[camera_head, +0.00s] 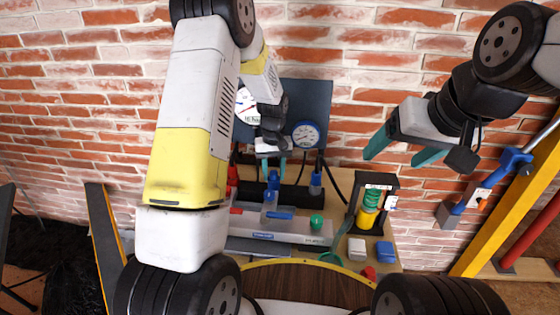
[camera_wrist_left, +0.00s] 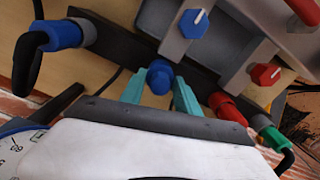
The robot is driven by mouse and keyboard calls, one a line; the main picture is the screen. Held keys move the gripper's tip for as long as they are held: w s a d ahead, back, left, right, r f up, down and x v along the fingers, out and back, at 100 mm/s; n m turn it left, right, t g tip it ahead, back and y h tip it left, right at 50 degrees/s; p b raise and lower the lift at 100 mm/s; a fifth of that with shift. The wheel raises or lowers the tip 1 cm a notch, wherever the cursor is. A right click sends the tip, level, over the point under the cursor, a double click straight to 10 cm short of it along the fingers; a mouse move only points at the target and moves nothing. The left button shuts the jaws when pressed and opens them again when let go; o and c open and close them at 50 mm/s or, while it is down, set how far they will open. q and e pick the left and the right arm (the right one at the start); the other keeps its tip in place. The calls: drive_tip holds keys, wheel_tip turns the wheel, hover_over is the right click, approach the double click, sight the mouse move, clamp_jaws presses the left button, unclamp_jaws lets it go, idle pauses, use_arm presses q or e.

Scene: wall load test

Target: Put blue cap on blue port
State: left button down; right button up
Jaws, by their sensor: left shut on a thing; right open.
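My left gripper (camera_head: 274,172) is shut on a small blue cap (camera_head: 273,181). In the left wrist view the blue cap (camera_wrist_left: 160,76) sits between its teal fingertips (camera_wrist_left: 160,95), in front of a black bar (camera_wrist_left: 115,44). A separate blue port is not clearly seen behind the cap, and I cannot tell whether the cap touches the bar. My right gripper (camera_head: 396,158) is open and empty, off to the right in front of the brick wall.
A blue hose connector (camera_wrist_left: 62,35) stands at the bar's left in the wrist view. Red (camera_wrist_left: 225,107) and green (camera_wrist_left: 272,136) connectors stand to the right. A blue knob (camera_wrist_left: 193,23) and a red knob (camera_wrist_left: 266,74) are close by. A black-framed yellow-green cylinder (camera_head: 370,203) stands right of the bench.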

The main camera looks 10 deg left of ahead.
use_arm(q)
drive_tip(key=c, duration=0.8)
unclamp_jaws()
drive_tip(key=o, duration=0.5)
drive_tip(key=shift+r, duration=3.95)
drive_tip(key=shift+r, duration=0.1)
